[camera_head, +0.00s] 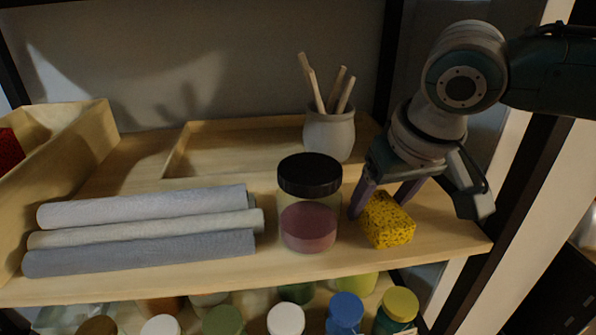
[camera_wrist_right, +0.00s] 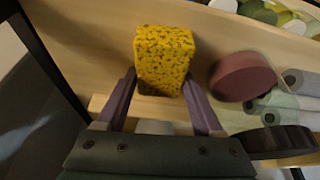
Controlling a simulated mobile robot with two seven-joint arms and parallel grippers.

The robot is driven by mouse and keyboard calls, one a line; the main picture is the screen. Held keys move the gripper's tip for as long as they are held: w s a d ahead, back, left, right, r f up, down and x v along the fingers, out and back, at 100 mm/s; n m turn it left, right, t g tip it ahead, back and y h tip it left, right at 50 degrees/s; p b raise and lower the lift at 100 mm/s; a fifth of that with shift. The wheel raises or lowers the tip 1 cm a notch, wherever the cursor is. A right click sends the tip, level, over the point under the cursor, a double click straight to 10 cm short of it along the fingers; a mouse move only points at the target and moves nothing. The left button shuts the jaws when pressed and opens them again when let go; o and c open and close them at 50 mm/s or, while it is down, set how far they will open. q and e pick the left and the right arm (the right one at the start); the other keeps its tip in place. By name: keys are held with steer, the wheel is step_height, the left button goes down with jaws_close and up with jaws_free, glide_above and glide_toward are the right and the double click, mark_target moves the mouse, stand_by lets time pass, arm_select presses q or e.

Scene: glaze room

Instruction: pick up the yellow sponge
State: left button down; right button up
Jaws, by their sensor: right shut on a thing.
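The yellow sponge (camera_head: 387,221), speckled with dark spots, is at the right end of the wooden shelf. My right gripper (camera_head: 384,201) reaches down to it from the upper right. In the right wrist view the sponge (camera_wrist_right: 164,60) sits between the two purple fingertips (camera_wrist_right: 160,84), one on each side, and the gripper is shut on it. Whether the sponge touches the shelf is hard to tell. My left gripper is not in view.
A black-lidded jar (camera_head: 309,205) with pinkish contents stands just left of the sponge. Rolled cloths (camera_head: 150,232) lie further left. A grey pot (camera_head: 329,134) with wooden sticks stands behind, by a shallow wooden tray (camera_head: 176,150). Lidded jars (camera_head: 345,310) fill the shelf below.

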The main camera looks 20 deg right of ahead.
mark_target(379, 203)
steer(key=c, duration=0.7)
steer(key=shift+r, duration=0.65)
step_height(379, 203, up, 3)
steer(key=shift+f+p, duration=0.2)
steer(key=shift+p, duration=0.15)
steer(key=s, duration=0.6)
steer(key=s+a, duration=0.1)
steer(key=s, duration=0.5)
steer(key=s+a, duration=0.1)
steer(key=s, duration=0.4)
steer(key=shift+s+a+f+p, duration=0.15)
steer(key=shift+s+f+p, duration=0.05)
steer(key=shift+s+p, duration=0.2)
